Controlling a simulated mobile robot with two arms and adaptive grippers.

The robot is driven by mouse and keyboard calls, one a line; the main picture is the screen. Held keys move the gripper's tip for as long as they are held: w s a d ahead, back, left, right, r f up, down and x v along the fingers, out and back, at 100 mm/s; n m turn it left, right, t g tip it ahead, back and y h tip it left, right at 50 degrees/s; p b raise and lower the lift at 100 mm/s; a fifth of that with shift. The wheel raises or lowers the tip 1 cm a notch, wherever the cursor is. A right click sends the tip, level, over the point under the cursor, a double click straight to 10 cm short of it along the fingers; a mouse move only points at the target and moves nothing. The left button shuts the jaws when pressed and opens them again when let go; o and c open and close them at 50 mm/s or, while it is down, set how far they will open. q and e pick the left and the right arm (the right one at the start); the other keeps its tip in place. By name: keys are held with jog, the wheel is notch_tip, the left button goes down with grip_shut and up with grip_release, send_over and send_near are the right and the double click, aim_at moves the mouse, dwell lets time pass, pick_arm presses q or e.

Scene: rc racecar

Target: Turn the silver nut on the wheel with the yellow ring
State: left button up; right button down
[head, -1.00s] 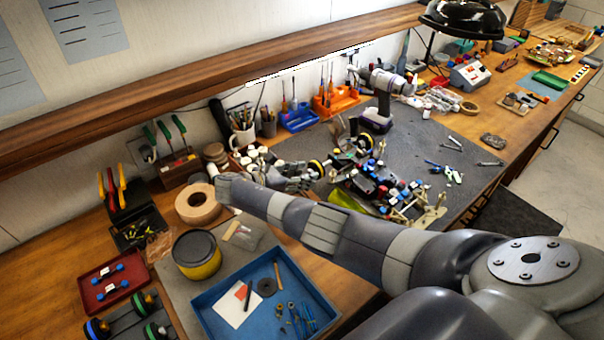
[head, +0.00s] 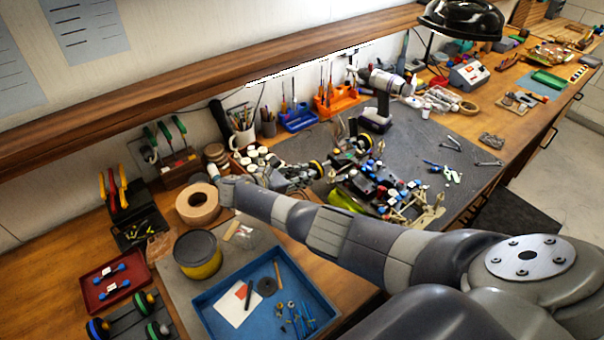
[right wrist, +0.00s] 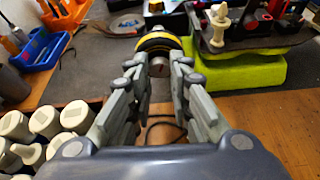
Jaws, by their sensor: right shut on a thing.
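The wheel with the yellow ring (right wrist: 158,42) is straight ahead in the right wrist view; in the head view its yellow ring (head: 316,169) shows at the left end of the car. The silver nut (right wrist: 159,66) shows at the wheel's near side. My right gripper (right wrist: 160,75) has its two fingers on either side of the nut and is shut on it. In the head view, my right gripper (head: 302,172) is small and points at this wheel. The fingertip contact is partly hidden. My left gripper is not in view.
The car chassis (head: 378,188) stands on the dark mat with a lime-green block (right wrist: 240,75) under it. White-capped jars (right wrist: 45,122) stand close to my right gripper's left. A power drill (head: 378,95) stands behind. A blue tray (head: 210,318) lies in front.

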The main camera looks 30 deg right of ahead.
jog(key=m+t, duration=0.1)
jog(key=m, duration=0.1)
jog(key=m+t+b, duration=0.1)
jog(key=m+t, duration=0.1)
jog(key=m, duration=0.1)
jog(key=m+t+h, duration=0.1)
jog(key=m, duration=0.1)
jog(key=shift+s+f+t, duration=0.3)
jog(key=shift+s+f, duration=0.1)
jog(key=m+t+b, duration=0.1)
jog(key=m+b, duration=0.1)
jog(key=shift+b, duration=0.4)
jog(key=shift+m+h+b, duration=0.3)
jog(key=shift+m+b, duration=0.15)
jog(key=shift+m, duration=0.05)
jog(key=shift+r, duration=0.1)
jog(key=c, duration=1.4)
grip_release()
jog(key=shift+s, duration=0.1)
jog(key=shift+c, duration=0.2)
